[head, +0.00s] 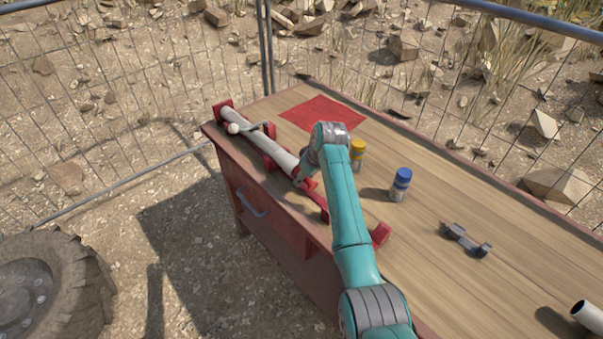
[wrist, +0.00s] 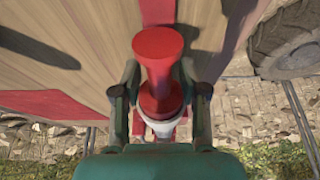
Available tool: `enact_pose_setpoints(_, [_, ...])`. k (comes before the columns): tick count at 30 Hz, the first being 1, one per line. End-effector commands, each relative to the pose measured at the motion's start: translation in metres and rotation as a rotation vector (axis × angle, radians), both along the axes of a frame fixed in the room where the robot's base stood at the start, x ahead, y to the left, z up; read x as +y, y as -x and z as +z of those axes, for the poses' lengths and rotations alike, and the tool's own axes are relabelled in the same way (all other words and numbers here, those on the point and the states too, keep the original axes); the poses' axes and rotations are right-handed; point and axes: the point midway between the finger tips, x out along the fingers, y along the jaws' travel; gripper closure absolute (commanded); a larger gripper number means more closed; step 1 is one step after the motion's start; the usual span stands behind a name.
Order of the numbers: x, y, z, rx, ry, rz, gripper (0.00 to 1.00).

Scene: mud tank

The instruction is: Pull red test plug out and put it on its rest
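The red test plug (wrist: 158,45) shows in the wrist view as a round head on a narrower neck. Its lower end meets the pale end of a pipe (head: 270,147), which lies in red supports along the bench's left edge. My gripper (wrist: 159,78) has one finger on each side of the plug's neck. Narrow gaps show between the fingers and the neck, so it looks open around the plug. In the head view my arm hides most of the gripper and plug. A grey cradle with two raised ends (head: 466,241), perhaps the rest, stands empty on the bench.
A yellow-capped jar (head: 357,152) and a blue-capped jar (head: 400,185) stand on the bench (head: 500,285) near my arm. A red block (head: 381,235) is at the front edge. A red mat (head: 322,113) lies at the back. A pale tube (head: 588,314) is at lower right.

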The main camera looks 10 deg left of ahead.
Motion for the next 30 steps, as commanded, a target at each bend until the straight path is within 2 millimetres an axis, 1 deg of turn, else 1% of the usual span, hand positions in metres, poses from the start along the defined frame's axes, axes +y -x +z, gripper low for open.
enact_pose_setpoints(1, [0.0,0.0,0.0,0.0,0.0,0.0,0.74])
enact_pose_setpoints(4, [0.0,0.0,0.0,0.0,0.0,0.0,0.99])
enact_pose_setpoints(11, [-0.001,0.001,0.0,0.0,0.0,0.0,1.0])
enact_pose_setpoints(30, [-0.018,0.014,0.0,0.0,0.0,0.0,1.0])
